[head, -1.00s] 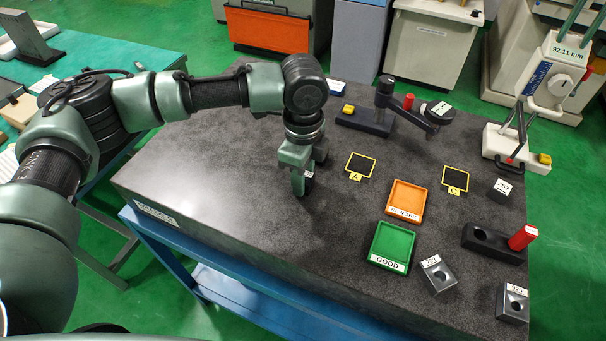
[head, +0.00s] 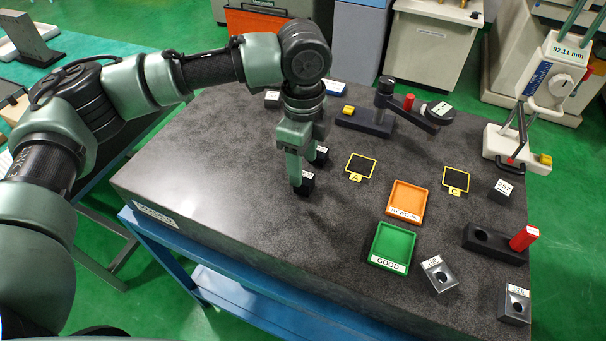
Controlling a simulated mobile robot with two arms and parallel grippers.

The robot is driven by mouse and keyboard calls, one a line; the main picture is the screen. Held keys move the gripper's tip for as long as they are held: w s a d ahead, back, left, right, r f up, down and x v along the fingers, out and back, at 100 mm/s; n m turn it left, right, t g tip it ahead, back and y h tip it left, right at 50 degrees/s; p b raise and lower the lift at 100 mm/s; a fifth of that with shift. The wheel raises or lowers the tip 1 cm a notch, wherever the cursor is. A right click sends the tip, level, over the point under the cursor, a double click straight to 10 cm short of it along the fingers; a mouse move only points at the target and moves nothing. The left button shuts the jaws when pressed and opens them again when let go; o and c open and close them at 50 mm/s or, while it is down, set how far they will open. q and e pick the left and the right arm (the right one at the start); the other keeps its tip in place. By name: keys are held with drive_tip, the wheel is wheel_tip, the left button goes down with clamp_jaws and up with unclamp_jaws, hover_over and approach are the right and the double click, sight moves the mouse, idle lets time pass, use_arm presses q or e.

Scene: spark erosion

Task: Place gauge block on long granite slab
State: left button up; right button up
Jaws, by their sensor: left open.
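The granite slab (head: 215,185) is the long, dark speckled top of the blue stand. My left gripper (head: 307,172) points down over its middle, open, with its two fingers apart. A small dark block with a white label (head: 307,184) is at the nearer fingertip. A second white-labelled dark piece (head: 322,154) shows beside the farther finger. The fingers partly hide both, and I cannot tell whether they touch or which is the gauge block. Another labelled dark block (head: 272,98) lies at the back edge, and one marked 267 (head: 501,189) stands at the right. My right gripper is not in view.
A green GOOD tray (head: 374,259), an orange tray (head: 394,207) and yellow frames A (head: 348,166) and C (head: 467,181) lie right of the gripper. A dark stand (head: 362,122) is behind. Grey holed blocks (head: 441,277) are at front right. The slab's left part is clear.

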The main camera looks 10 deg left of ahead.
use_arm(q)
wheel_tip(320, 180, up, 7)
idle(0.3)
